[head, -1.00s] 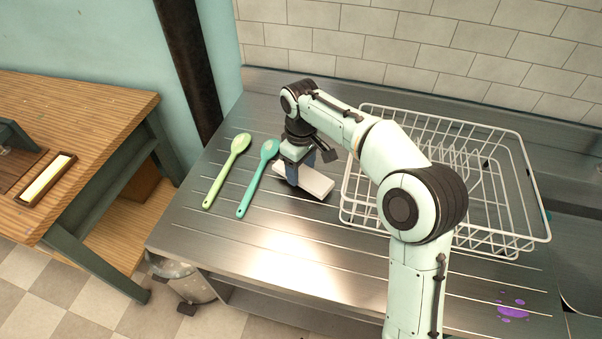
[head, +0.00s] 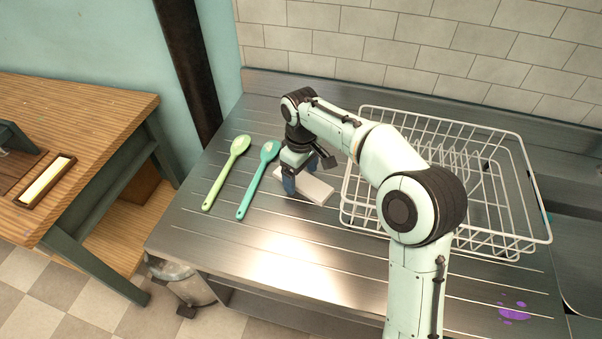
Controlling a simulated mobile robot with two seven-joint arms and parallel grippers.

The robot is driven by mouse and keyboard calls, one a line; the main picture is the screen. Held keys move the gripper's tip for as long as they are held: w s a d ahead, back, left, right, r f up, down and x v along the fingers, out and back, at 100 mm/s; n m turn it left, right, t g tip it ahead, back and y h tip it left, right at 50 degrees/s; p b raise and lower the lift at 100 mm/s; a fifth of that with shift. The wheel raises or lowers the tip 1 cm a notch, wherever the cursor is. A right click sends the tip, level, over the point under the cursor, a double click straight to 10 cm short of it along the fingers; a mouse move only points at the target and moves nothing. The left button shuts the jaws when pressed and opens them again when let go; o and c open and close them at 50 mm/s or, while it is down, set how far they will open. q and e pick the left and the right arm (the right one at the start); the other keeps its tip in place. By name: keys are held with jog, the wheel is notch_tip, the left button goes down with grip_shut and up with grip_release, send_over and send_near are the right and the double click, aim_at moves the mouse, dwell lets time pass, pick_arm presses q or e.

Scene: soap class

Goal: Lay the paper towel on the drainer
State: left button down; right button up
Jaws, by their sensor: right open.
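The paper towel looks like a flat white folded block (head: 316,190). It lies on the ridged steel drainer (head: 285,235), between the teal spoon and the wire rack. My right gripper (head: 301,178) is directly over the towel, pointing down. Its dark fingers are apart, with one at the towel's near left side and the other towards its far side. The gripper covers part of the towel, so I cannot tell whether the fingers touch it. My left gripper is not in view.
A green spoon (head: 226,172) and a teal spoon (head: 257,181) lie left of the towel. A white wire dish rack (head: 520,190) stands on the right, partly behind my arm. A purple stain (head: 513,312) marks the front right. The drainer's front middle is clear.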

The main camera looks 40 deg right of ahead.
aim_at(301, 179)
notch_tip(301, 179, up, 12)
jog(key=p, duration=0.3)
jog(key=shift+f, duration=0.15)
dwell(0.4)
